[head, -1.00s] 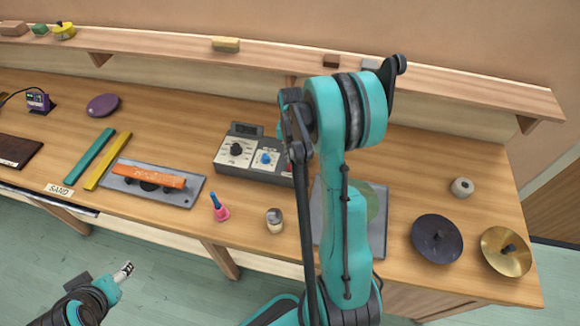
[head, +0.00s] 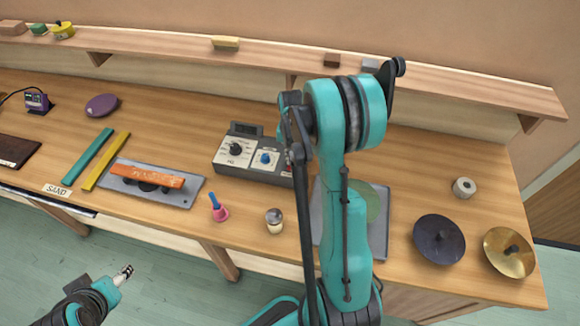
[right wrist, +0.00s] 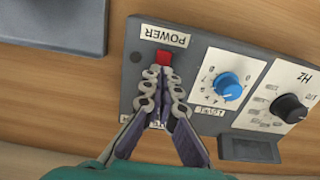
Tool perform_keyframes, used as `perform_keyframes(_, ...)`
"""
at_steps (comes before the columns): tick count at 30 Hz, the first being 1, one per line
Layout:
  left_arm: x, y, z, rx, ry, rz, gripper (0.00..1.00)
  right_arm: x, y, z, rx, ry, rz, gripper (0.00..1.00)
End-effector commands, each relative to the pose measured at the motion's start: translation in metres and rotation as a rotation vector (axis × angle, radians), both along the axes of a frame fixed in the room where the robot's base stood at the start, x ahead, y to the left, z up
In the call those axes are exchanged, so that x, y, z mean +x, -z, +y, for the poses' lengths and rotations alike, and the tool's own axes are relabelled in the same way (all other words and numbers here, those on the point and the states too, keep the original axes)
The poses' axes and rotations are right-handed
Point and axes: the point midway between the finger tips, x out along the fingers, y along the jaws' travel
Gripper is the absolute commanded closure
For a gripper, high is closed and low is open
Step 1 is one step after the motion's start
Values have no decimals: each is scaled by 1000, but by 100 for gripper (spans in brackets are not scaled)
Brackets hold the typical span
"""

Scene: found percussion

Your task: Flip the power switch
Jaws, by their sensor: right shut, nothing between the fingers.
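The grey control box (head: 250,172) stands on the workbench just left of my right arm in the head view. In the right wrist view the box (right wrist: 128,85) fills much of the picture, upside down. Its small red power switch (right wrist: 163,57) sits below the POWER label (right wrist: 165,36). My right gripper (right wrist: 162,76) is shut and empty, its fingertips right at the switch's near edge. I cannot tell whether they touch it or how the switch is set. My left gripper (head: 125,272) is low at the left, off the bench; its fingers are too small to judge.
A blue knob (right wrist: 229,88) and a black knob (right wrist: 289,108) are on the box beside the switch. A grey plate (head: 379,240) lies partly behind my right arm. A pink-and-blue bell (head: 219,208) and a small shaker (head: 274,221) stand in front of the box.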

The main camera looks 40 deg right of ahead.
Motion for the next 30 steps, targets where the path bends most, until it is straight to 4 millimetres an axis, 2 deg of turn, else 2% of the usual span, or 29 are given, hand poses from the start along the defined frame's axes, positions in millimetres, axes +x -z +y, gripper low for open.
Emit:
perform_keyframes(8, 0, -5, 0, 0, 0, 0, 42, 0, -8, 0, 0, 0, 0, 100)
perform_keyframes(30, 0, -44, 0, 0, 0, 0, 42, 0, -69, 0, 0, 0, 0, 100)
